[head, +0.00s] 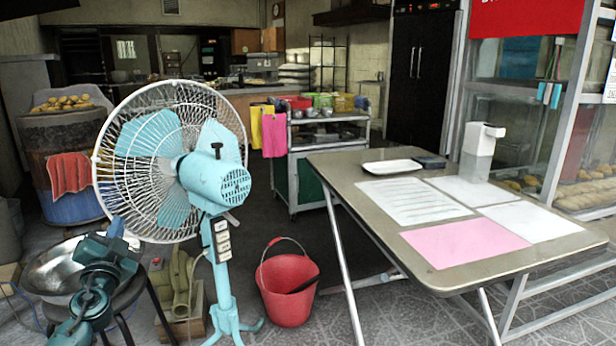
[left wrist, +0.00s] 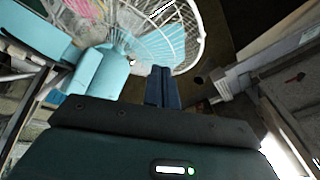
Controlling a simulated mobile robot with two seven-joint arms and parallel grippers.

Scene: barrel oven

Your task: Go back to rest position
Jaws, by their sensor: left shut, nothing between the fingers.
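My left arm comes in at the lower left of the head view, in front of a metal bowl on a stool. My left gripper (head: 116,228) points up and away, close to the fan's lower left side. In the left wrist view its dark blue fingers (left wrist: 163,88) are together with nothing between them. The barrel oven (head: 36,150), with round bread on top and a red cloth on its side, stands behind the fan at the left. My right gripper is in neither view.
A standing fan (head: 230,235) with a white cage is close ahead. A metal bowl (head: 45,268) is at the left. A red bucket (head: 287,290) stands on the floor. A table (head: 365,172) with papers fills the right. Dark floor lies open between the bucket and a cart (head: 308,170).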

